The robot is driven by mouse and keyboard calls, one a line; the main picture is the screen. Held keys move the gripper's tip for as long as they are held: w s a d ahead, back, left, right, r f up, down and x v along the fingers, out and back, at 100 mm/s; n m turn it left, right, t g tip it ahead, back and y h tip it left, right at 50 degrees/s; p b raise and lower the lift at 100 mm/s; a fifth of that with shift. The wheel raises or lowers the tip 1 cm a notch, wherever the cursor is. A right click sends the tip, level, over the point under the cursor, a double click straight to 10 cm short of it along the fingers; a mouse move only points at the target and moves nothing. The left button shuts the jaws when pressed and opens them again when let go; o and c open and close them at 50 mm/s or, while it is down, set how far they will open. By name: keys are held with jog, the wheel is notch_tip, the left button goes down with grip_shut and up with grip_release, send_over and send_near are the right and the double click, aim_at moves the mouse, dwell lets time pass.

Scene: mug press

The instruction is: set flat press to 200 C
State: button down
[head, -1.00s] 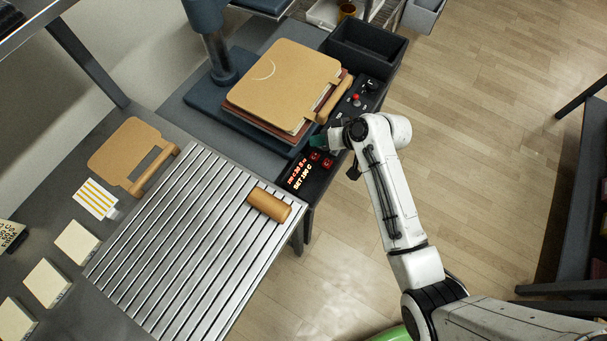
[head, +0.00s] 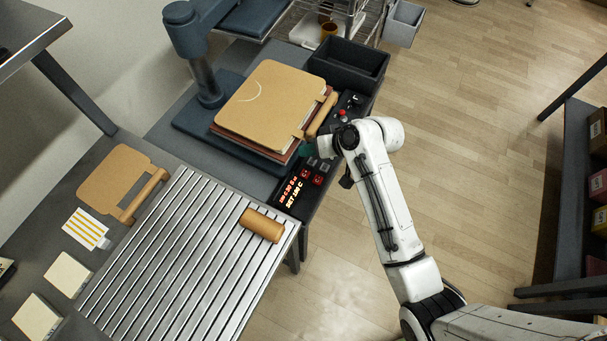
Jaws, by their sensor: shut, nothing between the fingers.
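The flat press (head: 272,102) is at the upper middle, with a tan board with a wooden handle over its stack. Its control panel lies along the front right edge. A lit red and orange display (head: 291,191) shows a time line and a "SET ... C" line; the set number is too small to read surely. Two red buttons (head: 311,178) sit beside the display, with two grey buttons (head: 318,163) just behind them. My gripper (head: 310,150) is shut and empty beside the grey buttons, close to the press's front corner. My wrist hides most of it, and I cannot tell whether it touches anything.
A red knob (head: 342,113) and other controls sit farther back on the panel. A dark bin (head: 346,65) stands behind. A slatted metal rack (head: 190,260) with a wooden roller-shaped handle (head: 262,225) is at front left. The floor at right is open up to a dark shelf (head: 570,190).

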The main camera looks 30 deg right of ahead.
jog(key=shift+f, duration=0.15)
jog(key=b, duration=0.7)
send_over(308, 174)
notch_tip(308, 174, down, 7)
jog(key=shift+r, duration=0.1)
jog(key=shift+f+b, duration=0.5)
jog(key=shift+f, duration=0.4)
jog(key=shift+f, duration=0.1)
dwell(0.9)
jog(key=shift+f, duration=0.3)
jog(key=shift+f+b, duration=0.3)
jog(key=shift+f, duration=0.15)
dwell(0.9)
jog(key=shift+r, duration=0.1)
jog(key=shift+r+p, duration=0.8)
jog(key=shift+p, duration=0.15)
